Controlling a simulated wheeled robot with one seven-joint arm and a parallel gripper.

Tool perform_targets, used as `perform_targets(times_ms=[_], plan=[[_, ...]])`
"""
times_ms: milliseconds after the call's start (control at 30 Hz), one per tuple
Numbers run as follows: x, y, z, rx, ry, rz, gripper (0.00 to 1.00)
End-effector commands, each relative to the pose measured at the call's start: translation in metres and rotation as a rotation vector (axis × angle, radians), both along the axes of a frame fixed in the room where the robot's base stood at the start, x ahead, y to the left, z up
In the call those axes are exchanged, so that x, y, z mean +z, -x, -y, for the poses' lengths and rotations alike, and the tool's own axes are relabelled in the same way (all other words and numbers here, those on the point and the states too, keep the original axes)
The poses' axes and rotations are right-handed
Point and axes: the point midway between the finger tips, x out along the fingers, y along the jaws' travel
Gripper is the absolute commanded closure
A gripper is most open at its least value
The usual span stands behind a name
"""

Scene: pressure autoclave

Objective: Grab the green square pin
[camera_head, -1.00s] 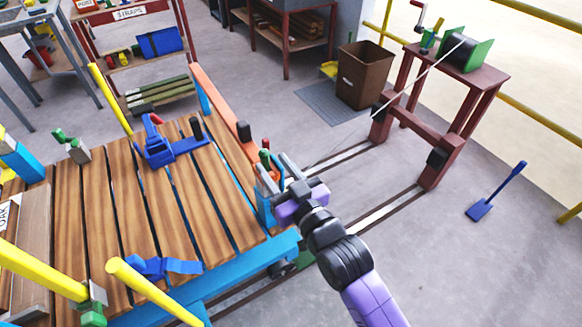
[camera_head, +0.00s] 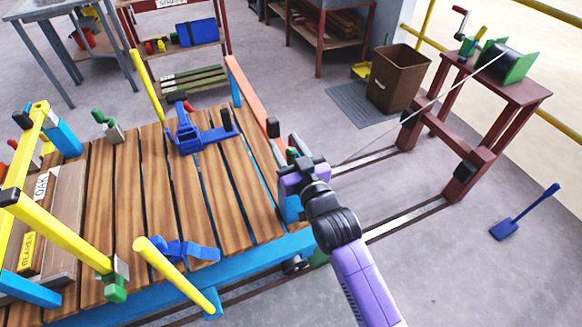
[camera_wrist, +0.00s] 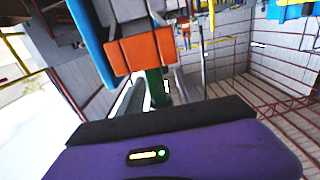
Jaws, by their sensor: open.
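My gripper (camera_head: 297,160) is at the cart's right corner in the head view, open, with its fingers mostly hidden behind its purple and black body. A small green piece (camera_head: 292,153) shows just beyond it, partly covered; I cannot tell its square shape or whether the fingers touch it. In the wrist view, a dark green upright piece (camera_wrist: 155,82) stands below an orange block (camera_wrist: 140,50), above my gripper's black edge. I cannot tell whether this is the same green piece. The fingertips are not clear in the wrist view.
The slatted wooden cart (camera_head: 160,200) fills the left, with an orange bar (camera_head: 252,105) and a yellow bar (camera_head: 175,272) at its edges. A blue clamp-like fixture (camera_head: 200,130) sits on it. A winch stand (camera_head: 500,90) is at right, its cable running toward my gripper. Floor at right is mostly clear.

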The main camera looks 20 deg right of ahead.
Motion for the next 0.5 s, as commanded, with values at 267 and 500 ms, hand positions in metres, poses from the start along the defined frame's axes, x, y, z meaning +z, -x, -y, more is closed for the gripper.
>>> perform_targets(times_ms=[267,500], plan=[[0.0000,0.0003,0.0000,0.000,0.000,0.000,1.00],[0.0000,0.0004,0.0000,0.000,0.000,0.000,1.00]])
